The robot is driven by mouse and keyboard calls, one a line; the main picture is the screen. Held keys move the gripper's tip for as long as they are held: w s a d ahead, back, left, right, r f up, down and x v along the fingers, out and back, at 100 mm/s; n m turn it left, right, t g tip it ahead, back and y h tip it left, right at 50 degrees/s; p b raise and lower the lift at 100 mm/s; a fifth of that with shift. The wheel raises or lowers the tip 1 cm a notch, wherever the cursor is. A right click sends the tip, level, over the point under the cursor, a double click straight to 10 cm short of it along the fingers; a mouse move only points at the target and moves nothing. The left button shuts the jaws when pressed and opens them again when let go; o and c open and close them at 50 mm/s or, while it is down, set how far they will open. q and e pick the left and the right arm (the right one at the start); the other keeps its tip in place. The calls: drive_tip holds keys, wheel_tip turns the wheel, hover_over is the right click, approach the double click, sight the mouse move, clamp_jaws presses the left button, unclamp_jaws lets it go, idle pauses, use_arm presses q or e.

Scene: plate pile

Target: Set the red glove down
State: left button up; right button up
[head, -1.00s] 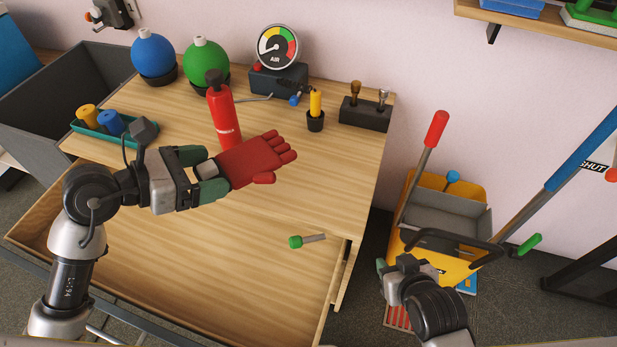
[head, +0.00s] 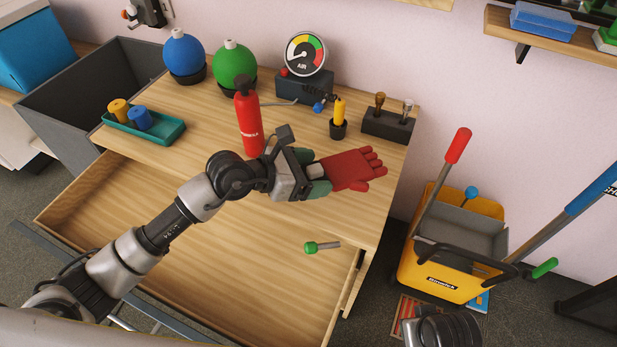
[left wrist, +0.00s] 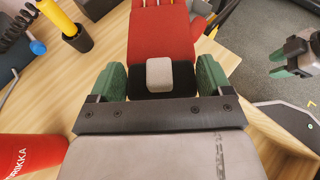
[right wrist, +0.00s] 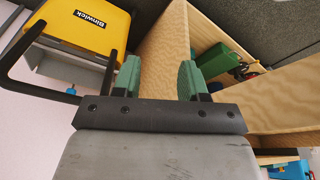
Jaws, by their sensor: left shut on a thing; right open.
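The red glove (head: 350,170) is above the right part of the wooden table top, fingers pointing right. In the left wrist view the glove (left wrist: 162,40) stretches away from between the green fingers of the gripper (left wrist: 158,78). I cannot tell whether the glove touches the table. My right gripper is open and empty in the right wrist view (right wrist: 158,78). In the head view only part of my right arm shows at the bottom right.
A red bottle (head: 248,120) stands just left of the glove. Behind are a yellow tool in a black cup (head: 338,130), a tool block (head: 388,125) and an air gauge (head: 305,55). The open drawer (head: 200,255) and a green-handled tool (head: 320,247) lie in front. A yellow mop bucket (head: 440,278) stands right.

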sight(306, 163)
use_arm(q)
drive_tip(key=w+f, duration=0.1)
drive_tip(key=w+a+f+b, duration=0.1)
drive_tip(key=w, duration=0.1)
drive_tip(key=w+f, duration=0.1)
drive_tip(key=shift+w+a, duration=0.3)
drive_tip(key=shift+w, duration=0.05)
drive_tip(key=shift+f+b, duration=0.85)
drive_tip(key=shift+f, duration=1.1)
use_arm(e)
drive_tip(key=v, duration=0.6)
drive_tip(key=shift+s+d+r, duration=0.1)
drive_tip(key=shift+d, duration=0.05)
use_arm(q)
drive_tip(key=shift+f, duration=0.2)
drive_tip(key=o, duration=0.9)
drive_tip(key=shift+r, duration=0.2)
drive_tip(key=shift+s+a+r, duration=0.1)
drive_tip(key=shift+a, duration=0.15)
drive_tip(key=p+v, duration=0.1)
drive_tip(key=v, duration=1)
drive_tip(key=shift+s+a, duration=0.15)
drive_tip(key=shift+s, duration=0.05)
use_arm(e)
drive_tip(key=shift+r, duration=0.55)
